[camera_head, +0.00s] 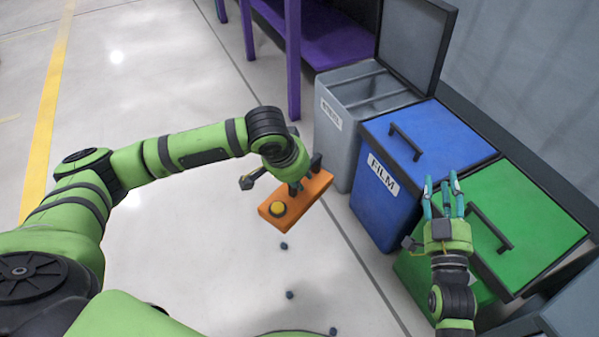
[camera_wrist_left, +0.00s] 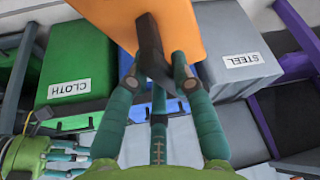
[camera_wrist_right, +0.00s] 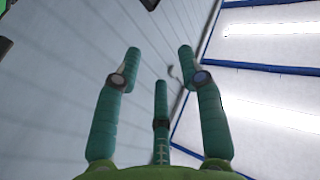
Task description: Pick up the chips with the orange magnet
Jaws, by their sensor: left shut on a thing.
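The orange magnet (camera_head: 312,192) is a flat block with a yellow round button and a dark handle. My left gripper (camera_head: 297,184) is shut on its handle and holds it in front of the bins; in the left wrist view the fingers (camera_wrist_left: 158,75) close around the dark handle under the orange block (camera_wrist_left: 205,25). Small dark chips lie on the floor below and nearer: one (camera_head: 283,246), another (camera_head: 290,295) and a third (camera_head: 333,331). My right gripper (camera_head: 443,196) is open and empty above the green bin; its spread fingers (camera_wrist_right: 160,75) also show in the right wrist view.
A grey bin (camera_head: 332,155) with its lid raised, a closed blue bin labelled FILM (camera_head: 375,222) and a closed green bin (camera_head: 545,225) stand in a row at the right. Purple shelving (camera_head: 293,60) is behind. The floor at the left is clear.

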